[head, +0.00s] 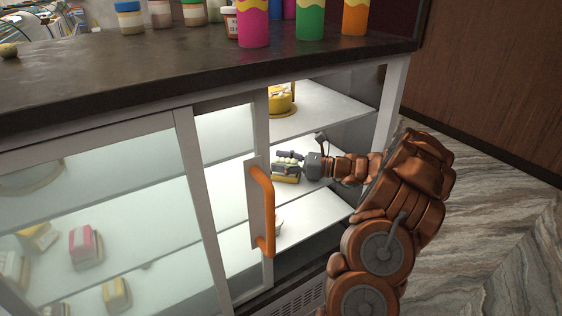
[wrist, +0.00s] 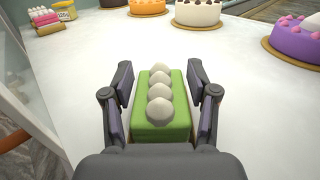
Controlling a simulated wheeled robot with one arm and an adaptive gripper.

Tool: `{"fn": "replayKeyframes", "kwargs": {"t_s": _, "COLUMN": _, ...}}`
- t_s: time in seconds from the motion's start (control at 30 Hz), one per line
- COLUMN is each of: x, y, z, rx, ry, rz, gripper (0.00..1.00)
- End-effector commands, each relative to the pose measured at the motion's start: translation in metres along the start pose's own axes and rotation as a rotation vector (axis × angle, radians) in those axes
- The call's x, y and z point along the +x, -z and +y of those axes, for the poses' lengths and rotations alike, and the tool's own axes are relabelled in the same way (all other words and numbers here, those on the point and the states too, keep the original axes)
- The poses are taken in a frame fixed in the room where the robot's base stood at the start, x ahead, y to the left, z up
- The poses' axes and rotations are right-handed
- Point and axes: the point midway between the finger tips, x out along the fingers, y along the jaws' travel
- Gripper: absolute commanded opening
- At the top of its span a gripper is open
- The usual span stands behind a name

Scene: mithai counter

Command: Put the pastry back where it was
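The pastry (wrist: 160,125) is a green block with a row of white cream dollops on top. In the wrist view it stands upright on the white shelf, between my gripper's two fingers. My gripper (wrist: 160,85) is open around it, with a narrow gap seeming to show on each side. In the head view my gripper (head: 288,164) reaches in through the open right side of the display case, over the middle shelf. The pastry is mostly hidden by the gripper there. The underside of the pastry is hidden.
Several cakes stand farther along the shelf, including a purple one (wrist: 297,38) and a white one (wrist: 199,10). A shelf hangs above.

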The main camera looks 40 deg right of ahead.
Motion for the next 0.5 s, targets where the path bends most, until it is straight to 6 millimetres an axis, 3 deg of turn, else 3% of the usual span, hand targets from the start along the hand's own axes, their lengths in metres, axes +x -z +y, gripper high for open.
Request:
{"fn": "replayKeyframes", "kwargs": {"t_s": 0.1, "x": -0.0001, "y": 0.0000, "z": 0.0000, "rx": 0.000, "ry": 0.000, "rz": 0.000, "gripper": 0.74}}
{"fn": "replayKeyframes", "kwargs": {"t_s": 0.5, "x": -0.0005, "y": -0.0028, "z": 0.0001, "rx": -0.001, "ry": 0.000, "rz": 0.001, "gripper": 0.75}}
